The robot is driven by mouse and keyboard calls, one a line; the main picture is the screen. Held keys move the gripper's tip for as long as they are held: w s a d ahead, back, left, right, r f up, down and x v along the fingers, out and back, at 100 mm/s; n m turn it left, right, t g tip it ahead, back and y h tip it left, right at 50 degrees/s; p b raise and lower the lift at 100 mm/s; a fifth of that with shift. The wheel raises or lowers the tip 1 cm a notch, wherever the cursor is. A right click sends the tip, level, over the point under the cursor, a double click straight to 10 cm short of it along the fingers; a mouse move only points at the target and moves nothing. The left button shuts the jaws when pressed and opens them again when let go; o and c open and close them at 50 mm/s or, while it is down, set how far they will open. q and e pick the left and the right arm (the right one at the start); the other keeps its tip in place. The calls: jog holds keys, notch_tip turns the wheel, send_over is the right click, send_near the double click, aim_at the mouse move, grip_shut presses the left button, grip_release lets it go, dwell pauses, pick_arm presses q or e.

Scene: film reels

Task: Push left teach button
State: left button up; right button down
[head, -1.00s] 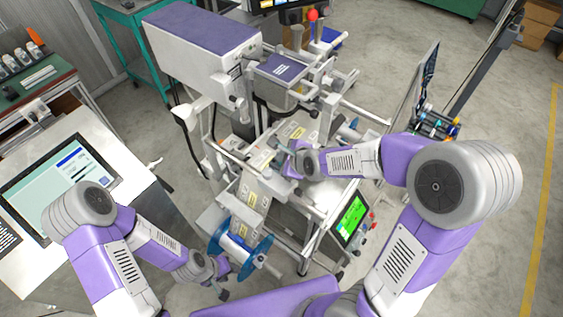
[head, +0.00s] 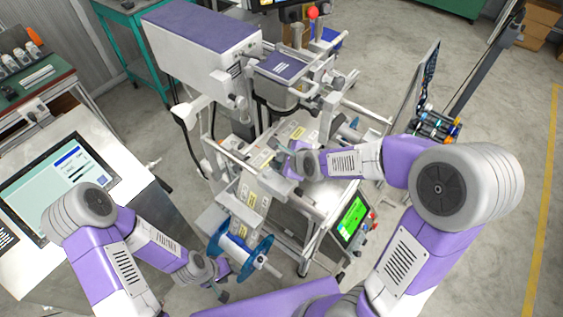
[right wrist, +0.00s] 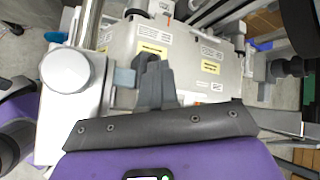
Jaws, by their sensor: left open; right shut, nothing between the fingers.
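My right gripper (head: 274,150) is over the middle of the film machine (head: 255,185). In the right wrist view my right gripper (right wrist: 152,66) is shut with nothing between its fingers. Its tips are over or against the pale plate (right wrist: 185,50) with yellow labels; contact cannot be told. A small grey-blue block (right wrist: 124,78) sits just left of the fingers, beside a large white round knob (right wrist: 66,70). I cannot pick out the left teach button; it is too small or hidden by the fingers. My left gripper (head: 222,288) is open and empty, low beside the blue reel (head: 240,252).
A green-lit screen (head: 352,216) stands at the machine's right front. A large purple-topped housing (head: 200,35) rises at the back left. A console with a monitor (head: 60,175) is on the left. Rails and rods crowd my right gripper. Open floor lies to the right.

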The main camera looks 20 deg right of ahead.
jog(key=shift+f+b, duration=0.45)
jog(key=shift+b, duration=0.05)
dwell(0.5)
jog(key=shift+r, duration=0.15)
jog(key=shift+r+p, duration=0.7)
jog(key=shift+r, duration=0.1)
notch_tip(320, 180, up, 5)
jog(key=p, duration=0.4)
jog(key=shift+p, duration=0.3)
dwell(0.5)
